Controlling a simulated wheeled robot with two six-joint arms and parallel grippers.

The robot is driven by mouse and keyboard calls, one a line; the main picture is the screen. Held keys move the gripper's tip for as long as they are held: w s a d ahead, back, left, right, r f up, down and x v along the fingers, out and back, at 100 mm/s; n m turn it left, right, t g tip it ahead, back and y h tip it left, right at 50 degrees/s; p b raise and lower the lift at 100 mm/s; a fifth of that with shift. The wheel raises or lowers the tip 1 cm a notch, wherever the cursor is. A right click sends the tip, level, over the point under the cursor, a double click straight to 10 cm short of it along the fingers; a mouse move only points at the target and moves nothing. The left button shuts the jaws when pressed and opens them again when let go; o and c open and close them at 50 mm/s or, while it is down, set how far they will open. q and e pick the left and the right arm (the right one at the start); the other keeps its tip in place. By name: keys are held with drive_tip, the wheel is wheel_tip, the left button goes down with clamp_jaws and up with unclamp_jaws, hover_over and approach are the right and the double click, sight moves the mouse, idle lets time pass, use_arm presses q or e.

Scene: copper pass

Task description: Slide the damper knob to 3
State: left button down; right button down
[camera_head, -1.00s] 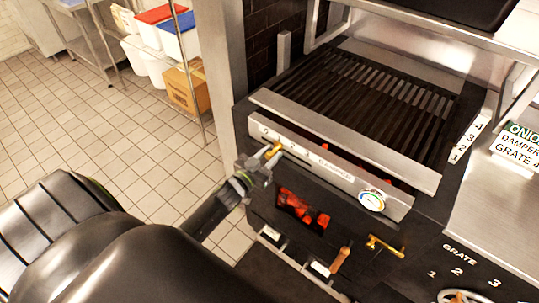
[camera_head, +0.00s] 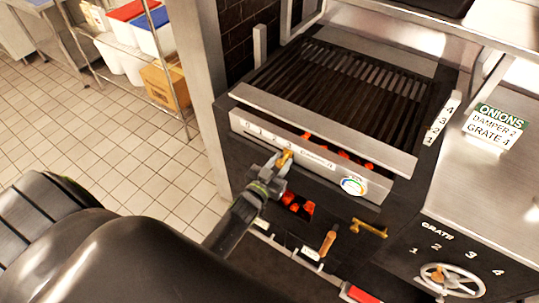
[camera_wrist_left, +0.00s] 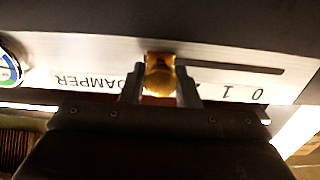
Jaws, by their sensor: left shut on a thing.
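The brass damper knob (camera_head: 285,157) sits on the steel front panel (camera_head: 330,172) of the grill, at the end of its row of numbers by the 3. My left gripper (camera_head: 277,165) is shut on the knob, its fingers on either side. In the left wrist view, the knob (camera_wrist_left: 160,78) shows upside down between the two fingers, at the slot's end next to the word DAMPER. The empty slot (camera_wrist_left: 235,68) runs from it toward the 0. The numbers nearest the knob are partly hidden by a finger there. My right gripper is not in view.
A round dial (camera_head: 353,187) is right of the knob. Below are a glowing firebox opening (camera_head: 298,204), a brass latch (camera_head: 369,228) and a wooden handle (camera_head: 328,243). A grate wheel (camera_head: 449,280) and an onions sign (camera_head: 497,126) stand right. Tiled floor lies open left.

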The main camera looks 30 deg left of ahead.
use_arm(q)
drive_tip(key=shift+f, duration=0.1)
drive_tip(key=shift+d, duration=0.1)
drive_tip(key=c, duration=1.5)
unclamp_jaws()
drive_tip(key=o, duration=0.3)
drive_tip(key=shift+d, duration=0.25)
drive_tip(key=shift+o, duration=0.2)
drive_tip(key=shift+s+a, duration=0.1)
drive_tip(key=shift+s+a, duration=0.1)
drive_tip(key=shift+s, duration=0.15)
drive_tip(key=s+a, duration=0.1)
drive_tip(key=s, duration=1.5)
drive_tip(key=shift+s, duration=0.35)
